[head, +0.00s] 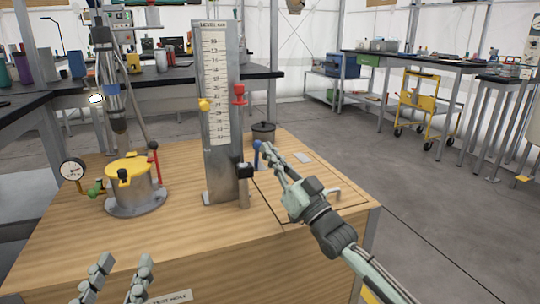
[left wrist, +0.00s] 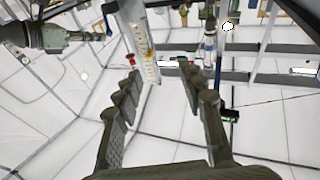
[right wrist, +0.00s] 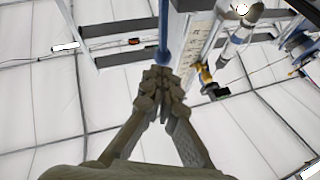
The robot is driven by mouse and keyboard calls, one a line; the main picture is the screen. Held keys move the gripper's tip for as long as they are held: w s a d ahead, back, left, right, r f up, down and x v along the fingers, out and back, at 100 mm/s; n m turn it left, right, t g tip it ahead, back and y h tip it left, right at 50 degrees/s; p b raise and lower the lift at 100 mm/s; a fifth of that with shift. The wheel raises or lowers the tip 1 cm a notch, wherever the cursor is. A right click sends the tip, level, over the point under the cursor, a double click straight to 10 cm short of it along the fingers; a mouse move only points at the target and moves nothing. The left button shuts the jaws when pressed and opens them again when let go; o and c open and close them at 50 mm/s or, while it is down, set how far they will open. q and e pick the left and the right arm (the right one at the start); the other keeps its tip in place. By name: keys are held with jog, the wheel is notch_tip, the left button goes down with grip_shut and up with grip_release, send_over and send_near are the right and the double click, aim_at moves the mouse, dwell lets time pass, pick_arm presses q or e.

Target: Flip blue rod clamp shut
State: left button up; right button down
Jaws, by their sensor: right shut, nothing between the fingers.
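The blue rod clamp (head: 257,153) stands roughly upright beside the right foot of the tall scaled tower (head: 216,110) in the head view. In the right wrist view the blue rod (right wrist: 163,35) rises just beyond my fingertips. My right gripper (head: 267,151) is shut and empty, its tips right at the clamp; contact is unclear. It also shows closed in the right wrist view (right wrist: 160,78). The clamp's lower part is partly hidden by the fingers. My left gripper (head: 118,268) is open and empty low at the left, and its spread fingers show in the left wrist view (left wrist: 168,88).
On the wooden bench (head: 210,240) a yellow-lidded pot (head: 130,170) with a dial gauge (head: 73,169) stands at the left. A dark-lidded pot (head: 263,132) stands behind the clamp. A short post with a black cap (head: 245,172) stands just left of my right gripper.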

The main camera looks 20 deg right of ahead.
jog(key=shift+w, duration=0.1)
dwell(0.3)
pick_arm(q)
jog(key=a+f+g+y+p, duration=0.2)
jog(key=a+f+g, duration=0.2)
jog(key=f, duration=0.3)
jog(key=a+f+g+y+p, duration=0.1)
jog(key=a+f+g+y, duration=0.2)
jog(key=f, duration=0.4)
jog(key=s+a+f+n+g+y+p, duration=0.1)
jog(key=s+a+f+g+y+p, duration=0.1)
jog(key=s+a+f+g, duration=0.4)
jog(key=s+a+f+y, duration=0.1)
jog(key=s+a, duration=0.3)
jog(key=shift+s+f+n+g+p, duration=0.2)
jog(key=shift+s+n+g+p, duration=0.05)
jog(key=shift+n+g+p, duration=0.15)
pick_arm(e)
jog(key=shift+w+r+m+g+h, duration=0.4)
jog(key=shift+w+r+g, duration=0.25)
jog(key=shift+w, duration=0.3)
